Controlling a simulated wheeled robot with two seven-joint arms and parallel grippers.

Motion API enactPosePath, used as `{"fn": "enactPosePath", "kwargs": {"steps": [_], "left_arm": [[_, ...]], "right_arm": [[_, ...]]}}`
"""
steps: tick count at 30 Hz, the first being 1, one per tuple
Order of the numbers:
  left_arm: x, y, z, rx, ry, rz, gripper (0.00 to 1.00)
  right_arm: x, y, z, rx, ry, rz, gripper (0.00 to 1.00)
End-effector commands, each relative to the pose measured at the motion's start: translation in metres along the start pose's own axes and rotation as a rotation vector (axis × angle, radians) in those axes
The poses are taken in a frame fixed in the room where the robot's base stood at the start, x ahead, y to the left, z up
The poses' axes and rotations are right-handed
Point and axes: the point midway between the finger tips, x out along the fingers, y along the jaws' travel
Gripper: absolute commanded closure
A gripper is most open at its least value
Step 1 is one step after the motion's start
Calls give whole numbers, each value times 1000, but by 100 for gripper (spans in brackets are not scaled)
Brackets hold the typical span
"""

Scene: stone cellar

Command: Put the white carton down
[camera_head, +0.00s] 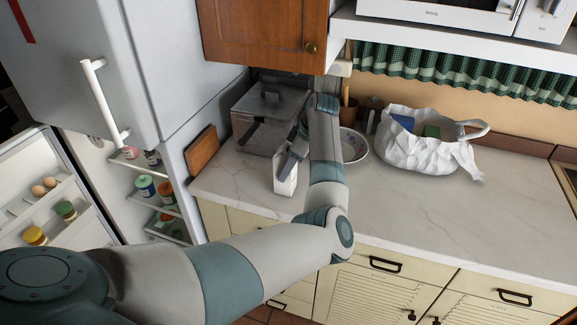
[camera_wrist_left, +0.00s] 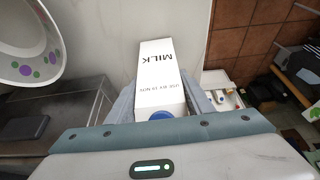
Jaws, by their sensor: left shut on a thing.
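The white carton (camera_head: 286,178) is upright near the front edge of the counter (camera_head: 400,215), left of my left forearm in the head view. My left gripper (camera_head: 294,155) is shut on its upper part. In the left wrist view the carton (camera_wrist_left: 160,70) shows the word MILK and a blue cap, with a finger of my gripper (camera_wrist_left: 160,100) on each side. I cannot tell whether the carton's base touches the counter. My right gripper is not in view.
A clear-sided box (camera_head: 262,122) stands behind the carton, and a plate (camera_head: 354,147) lies behind my forearm. A white bag (camera_head: 415,150) with goods sits farther right. A wooden board (camera_head: 201,150) leans by the open fridge (camera_head: 150,190). The counter's front right is clear.

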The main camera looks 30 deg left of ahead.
Motion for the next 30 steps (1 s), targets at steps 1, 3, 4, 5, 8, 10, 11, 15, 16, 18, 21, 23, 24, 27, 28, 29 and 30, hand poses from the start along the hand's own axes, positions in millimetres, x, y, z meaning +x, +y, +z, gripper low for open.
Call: {"fn": "enactPosePath", "kwargs": {"steps": [1, 3, 4, 5, 8, 10, 11, 15, 16, 18, 21, 23, 24, 27, 28, 29, 30], "left_arm": [[0, 0, 0, -1, 1, 2, 97], [2, 0, 1, 0, 0, 0, 44], [2, 0, 0, 0, 0, 0, 36], [2, 0, 0, 0, 0, 0, 34], [2, 0, 0, 0, 0, 0, 34], [2, 0, 0, 0, 0, 0, 34], [1, 0, 0, 0, 0, 0, 34], [0, 0, 0, 0, 0, 0, 34], [-1, 0, 0, -1, 0, 1, 34], [-4, 0, -2, -1, 0, 1, 34], [-11, 1, 0, -1, 0, 3, 34], [-17, 1, 0, -1, 0, 4, 34], [-22, 1, 0, -1, 0, 4, 34], [-38, 1, 0, -1, -1, 5, 34], [-43, 1, 1, -1, -1, 4, 34], [-48, 1, 1, -1, -1, 5, 34], [-56, 1, 1, -1, -1, 5, 34]], "right_arm": [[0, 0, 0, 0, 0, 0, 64], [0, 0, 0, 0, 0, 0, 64], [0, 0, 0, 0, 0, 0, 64], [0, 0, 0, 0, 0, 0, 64], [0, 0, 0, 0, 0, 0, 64], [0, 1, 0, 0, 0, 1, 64], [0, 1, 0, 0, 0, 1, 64], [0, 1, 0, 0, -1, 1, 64], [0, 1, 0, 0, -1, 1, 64], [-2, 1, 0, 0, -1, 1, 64], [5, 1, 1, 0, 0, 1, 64], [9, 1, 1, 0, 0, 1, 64], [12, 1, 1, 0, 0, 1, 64], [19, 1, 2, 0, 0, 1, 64], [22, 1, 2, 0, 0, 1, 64], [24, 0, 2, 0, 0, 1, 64], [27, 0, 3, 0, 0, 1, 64]]}}
